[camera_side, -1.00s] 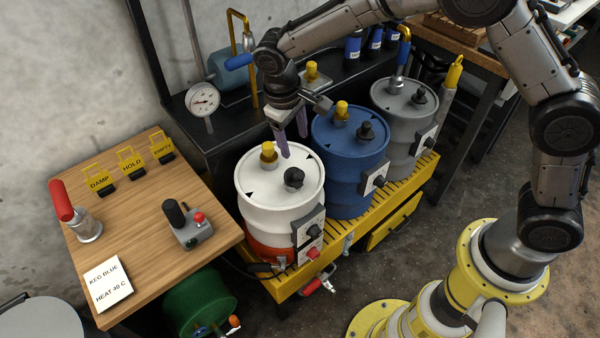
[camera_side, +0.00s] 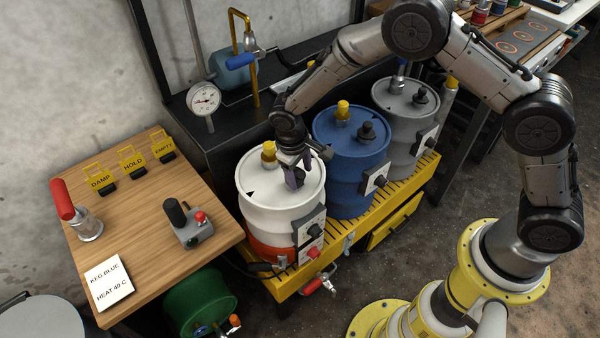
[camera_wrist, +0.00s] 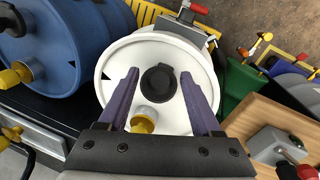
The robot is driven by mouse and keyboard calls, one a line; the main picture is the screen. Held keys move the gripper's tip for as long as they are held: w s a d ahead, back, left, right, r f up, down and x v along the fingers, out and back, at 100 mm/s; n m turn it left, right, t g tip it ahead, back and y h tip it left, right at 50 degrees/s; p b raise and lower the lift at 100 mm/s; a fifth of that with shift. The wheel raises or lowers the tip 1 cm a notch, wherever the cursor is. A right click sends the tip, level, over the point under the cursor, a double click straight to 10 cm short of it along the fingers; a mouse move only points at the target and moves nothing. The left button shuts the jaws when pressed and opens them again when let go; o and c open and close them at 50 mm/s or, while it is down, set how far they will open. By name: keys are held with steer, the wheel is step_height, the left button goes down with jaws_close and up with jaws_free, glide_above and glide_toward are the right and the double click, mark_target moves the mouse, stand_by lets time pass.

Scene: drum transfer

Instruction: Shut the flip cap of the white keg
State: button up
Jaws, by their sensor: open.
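The white keg (camera_side: 262,200) stands upright at the left end of the yellow rack, with an orange-red band near its bottom. In the wrist view its white lid (camera_wrist: 117,72) carries a black flip cap (camera_wrist: 158,82) and a yellow fitting (camera_wrist: 144,120). I cannot tell how far the flip cap is open. My gripper (camera_wrist: 160,72) is open and points down at the lid, one purple finger on each side of the black cap, with gaps between. In the side view my gripper (camera_side: 296,178) is low over the lid and hides the cap. Contact with the lid is unclear.
The blue keg (camera_side: 345,165) stands close to the right of the white keg, with the grey keg (camera_side: 403,115) beyond it. A yellow fitting (camera_side: 268,150) rises close behind my gripper. The wooden table (camera_side: 150,240) is to the left, with a black-handled device (camera_side: 187,225).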

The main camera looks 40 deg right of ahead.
steer(key=shift+f, duration=0.2)
jaws_close()
stand_by(0.3)
steer(key=shift+w, duration=0.15)
steer(key=g, duration=0.1)
steer(key=w+g, duration=0.1)
steer(key=g, duration=0.2)
steer(key=shift+w+f, duration=0.2)
steer(key=shift+w, duration=0.15)
steer(key=shift+w+f+n+g, duration=0.15)
steer(key=shift+w+n+g, duration=0.1)
steer(key=shift+g, duration=0.6)
steer(key=shift+w+f+n+g, duration=0.15)
steer(key=shift+w+g, duration=0.1)
steer(key=shift+g, duration=0.6)
steer(key=shift+w, duration=0.1)
jaws_free()
